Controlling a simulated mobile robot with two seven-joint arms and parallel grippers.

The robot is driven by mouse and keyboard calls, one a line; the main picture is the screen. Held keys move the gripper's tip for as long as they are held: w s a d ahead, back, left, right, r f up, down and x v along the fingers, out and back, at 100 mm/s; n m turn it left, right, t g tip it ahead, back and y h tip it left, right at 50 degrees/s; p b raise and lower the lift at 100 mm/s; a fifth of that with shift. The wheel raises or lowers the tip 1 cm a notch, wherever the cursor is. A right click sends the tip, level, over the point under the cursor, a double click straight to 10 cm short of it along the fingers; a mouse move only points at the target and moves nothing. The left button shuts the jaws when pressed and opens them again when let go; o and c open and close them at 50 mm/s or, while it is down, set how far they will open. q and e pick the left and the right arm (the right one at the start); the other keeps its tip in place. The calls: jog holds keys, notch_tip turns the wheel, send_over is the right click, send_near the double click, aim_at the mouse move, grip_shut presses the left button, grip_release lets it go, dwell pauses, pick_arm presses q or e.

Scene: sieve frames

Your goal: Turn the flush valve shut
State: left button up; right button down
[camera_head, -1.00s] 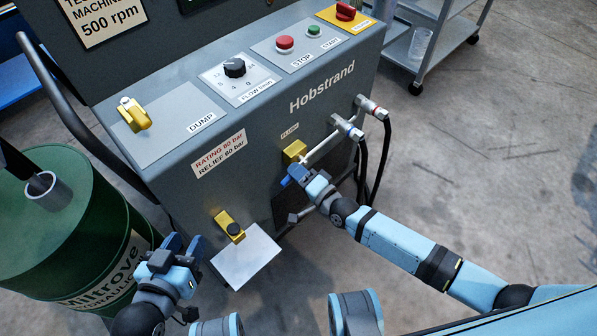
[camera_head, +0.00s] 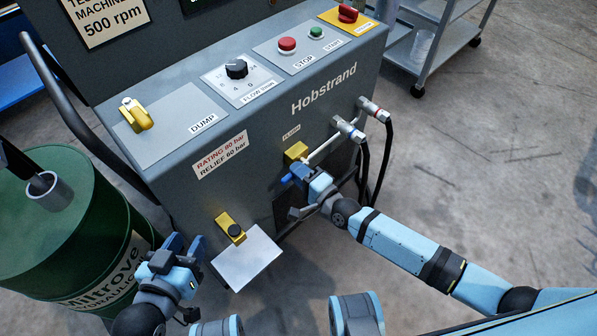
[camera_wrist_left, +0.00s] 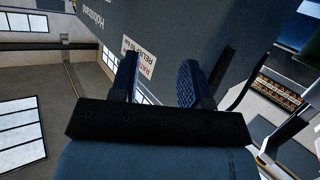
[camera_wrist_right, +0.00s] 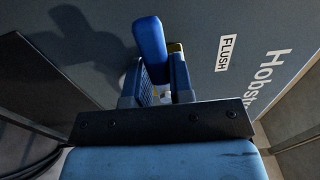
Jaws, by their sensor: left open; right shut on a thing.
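The flush valve has a yellow body (camera_head: 296,151) on the front panel of the grey machine, below a small FLUSH label (camera_wrist_right: 227,54). Its blue lever (camera_head: 287,178) sticks out to the lower left of the body. In the right wrist view the lever (camera_wrist_right: 150,45) stands up between and beyond the fingers, with a bit of yellow behind it. My right gripper (camera_head: 302,176) is shut on the lever; its fingers hide part of it. My left gripper (camera_head: 185,243) is open and empty, low in front of the machine's left side.
A silver pipe and hose fittings (camera_head: 349,130) with hanging black hoses are right of the valve. A green drum (camera_head: 62,228) stands left. Open floor lies right.

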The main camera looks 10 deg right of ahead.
jog(key=c, duration=1)
grip_release()
jog(key=shift+s+d, duration=0.1)
pick_arm(q)
jog(key=shift+s+a+f+g+y+p, duration=0.25)
jog(key=shift+s+a+f+g+p, duration=0.1)
jog(key=shift+f+p, duration=0.2)
jog(key=shift+s+a+f+g+y+p, duration=0.25)
jog(key=shift+a+f+g+p, duration=0.1)
jog(key=shift+f+p, duration=0.15)
pick_arm(e)
jog(key=v, duration=1.3)
jog(key=shift+s, duration=0.3)
pick_arm(q)
jog(key=shift+f, duration=0.1)
pick_arm(e)
jog(key=shift+d, duration=0.15)
